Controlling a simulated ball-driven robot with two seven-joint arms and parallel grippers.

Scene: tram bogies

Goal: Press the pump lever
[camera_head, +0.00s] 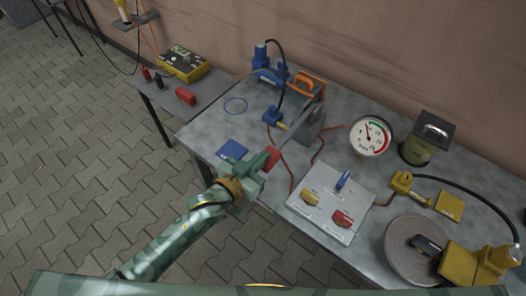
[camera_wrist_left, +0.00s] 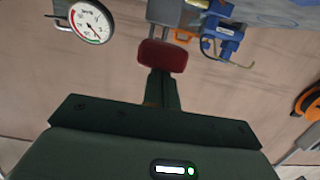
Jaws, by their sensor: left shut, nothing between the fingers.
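The pump lever's red end (camera_head: 273,155) shows at the tip of my left gripper (camera_head: 264,161), over the front of the metal table. In the left wrist view the red end (camera_wrist_left: 163,56) stands directly in front of my left gripper (camera_wrist_left: 160,86), with a grey bar (camera_wrist_left: 165,15) behind it. The left fingers are shut with nothing between them. They look touching or very close to the red end; I cannot tell which. The dial gauge (camera_head: 370,136) stands to the right and also shows in the left wrist view (camera_wrist_left: 91,23). My right gripper is not in view.
A control panel (camera_head: 330,204) with blue, yellow and red knobs lies right of the gripper. Blue fittings (camera_head: 272,117) and an orange part (camera_head: 306,83) are behind. A lantern (camera_head: 427,140), a grey disc (camera_head: 398,248) and a yellow unit (camera_head: 470,265) stand further right.

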